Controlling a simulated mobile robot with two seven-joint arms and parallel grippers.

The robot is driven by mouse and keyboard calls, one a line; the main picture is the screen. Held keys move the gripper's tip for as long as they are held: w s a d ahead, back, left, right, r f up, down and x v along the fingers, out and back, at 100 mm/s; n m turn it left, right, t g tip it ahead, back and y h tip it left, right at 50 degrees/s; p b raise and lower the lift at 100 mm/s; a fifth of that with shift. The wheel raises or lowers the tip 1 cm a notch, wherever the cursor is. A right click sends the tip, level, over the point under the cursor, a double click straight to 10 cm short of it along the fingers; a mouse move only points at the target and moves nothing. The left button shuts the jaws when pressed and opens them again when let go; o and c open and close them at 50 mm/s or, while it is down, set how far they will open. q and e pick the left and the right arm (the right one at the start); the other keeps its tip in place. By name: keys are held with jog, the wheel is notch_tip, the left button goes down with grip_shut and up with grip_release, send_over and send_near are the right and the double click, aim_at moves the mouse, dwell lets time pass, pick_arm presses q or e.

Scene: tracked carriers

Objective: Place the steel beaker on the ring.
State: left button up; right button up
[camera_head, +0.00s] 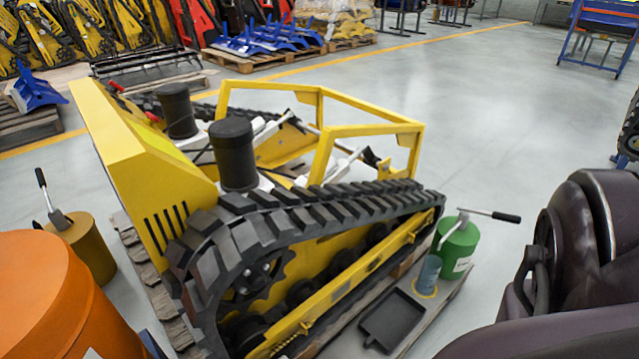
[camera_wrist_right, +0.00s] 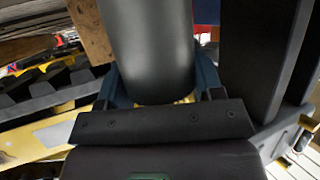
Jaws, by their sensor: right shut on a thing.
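In the head view a small blue-grey cylinder (camera_head: 428,274), which looks like the steel beaker, stands upright beside the green can. A yellow ring (camera_head: 426,292) shows at its base; I cannot tell exactly how it sits on the ring. In the right wrist view my right gripper (camera_wrist_right: 162,85) is shut on a smooth dark grey cylinder (camera_wrist_right: 152,45) that runs out of the top edge. I cannot tell whether this is the same object. My right arm fills the lower right of the head view, but its fingertips do not show there. My left gripper is not in view.
A yellow tracked carrier (camera_head: 300,230) fills the middle, with two black cylinders on top. A green can (camera_head: 457,245) with a lever and a black tray (camera_head: 392,320) are at its right. An orange drum (camera_head: 60,300) stands front left. Open floor lies beyond the carrier.

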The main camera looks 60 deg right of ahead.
jog(key=o, duration=1)
jog(key=shift+f, duration=0.1)
jog(key=shift+c, duration=0.2)
jog(key=shift+s+r, duration=0.25)
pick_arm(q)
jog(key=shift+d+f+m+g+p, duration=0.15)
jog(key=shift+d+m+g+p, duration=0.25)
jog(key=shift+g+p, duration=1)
pick_arm(e)
jog(key=v, duration=1.1)
jog(key=shift+s+p, duration=0.25)
jog(key=shift+p, duration=0.2)
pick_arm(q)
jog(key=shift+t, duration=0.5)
pick_arm(e)
jog(key=shift+r, duration=0.15)
jog(key=shift+r, duration=0.1)
